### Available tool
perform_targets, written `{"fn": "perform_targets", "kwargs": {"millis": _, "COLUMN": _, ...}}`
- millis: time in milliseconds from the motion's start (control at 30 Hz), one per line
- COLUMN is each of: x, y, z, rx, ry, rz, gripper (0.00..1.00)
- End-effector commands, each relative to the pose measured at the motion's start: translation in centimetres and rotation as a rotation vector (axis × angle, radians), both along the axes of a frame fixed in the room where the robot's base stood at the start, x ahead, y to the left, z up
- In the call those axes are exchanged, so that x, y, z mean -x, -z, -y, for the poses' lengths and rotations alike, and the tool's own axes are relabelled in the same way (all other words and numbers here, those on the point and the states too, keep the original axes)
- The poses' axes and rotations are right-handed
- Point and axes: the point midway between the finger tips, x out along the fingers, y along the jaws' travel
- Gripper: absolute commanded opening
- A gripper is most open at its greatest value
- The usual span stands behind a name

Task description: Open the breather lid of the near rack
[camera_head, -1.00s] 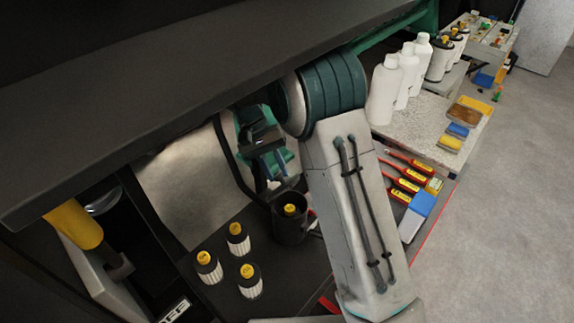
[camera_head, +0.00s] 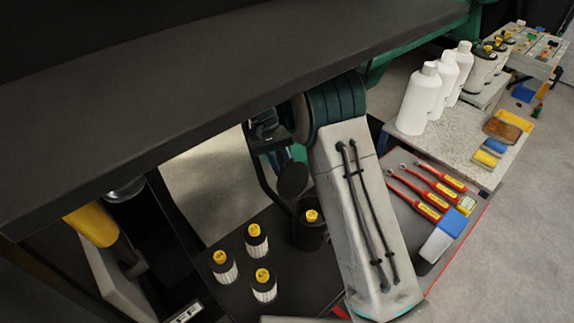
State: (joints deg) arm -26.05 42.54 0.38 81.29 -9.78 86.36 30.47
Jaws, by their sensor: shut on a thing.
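The near rack (camera_head: 218,308) is a dark tray under the black overhang, with several white, yellow-capped canisters (camera_head: 257,243) standing on it. A black cup (camera_head: 311,238) beside them holds another yellow-capped piece, with its top uncovered. A dark round disc, which looks like the breather lid (camera_head: 293,181), stands tilted up behind the cup. A curved dark bar (camera_head: 268,185) runs from near the cup up to my gripper (camera_head: 264,128). My gripper is partly hidden by my arm and the overhang. It appears shut on the bar of the lid; the fingertips are not clear.
The black overhang (camera_head: 200,100) lies close above my gripper. Red-handled wrenches (camera_head: 428,190) and a blue-and-white box (camera_head: 443,235) lie to the right. White bottles (camera_head: 420,98) stand on a speckled table (camera_head: 470,140). The grey floor at right is clear.

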Motion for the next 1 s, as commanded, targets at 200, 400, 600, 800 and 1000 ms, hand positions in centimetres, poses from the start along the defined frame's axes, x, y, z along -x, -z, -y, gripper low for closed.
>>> {"fn": "perform_targets", "kwargs": {"millis": 200, "x": 0.32, "y": 1.27, "z": -1.00, "rx": -0.012, "ry": -0.007, "rz": -0.012, "gripper": 0.00}}
{"fn": "perform_targets", "kwargs": {"millis": 400, "x": 0.32, "y": 1.37, "z": -1.12, "rx": -0.012, "ry": -0.009, "rz": -0.012, "gripper": 0.00}}
{"fn": "perform_targets", "kwargs": {"millis": 600, "x": 0.33, "y": 1.38, "z": -1.15, "rx": -0.012, "ry": -0.011, "rz": -0.013, "gripper": 0.00}}
{"fn": "perform_targets", "kwargs": {"millis": 800, "x": 0.21, "y": 1.30, "z": -1.02, "rx": -0.012, "ry": -0.008, "rz": -0.010, "gripper": 0.47}}
{"fn": "perform_targets", "kwargs": {"millis": 1000, "x": -0.05, "y": 1.03, "z": -0.60, "rx": -0.011, "ry": 0.000, "rz": -0.006, "gripper": 0.47}}
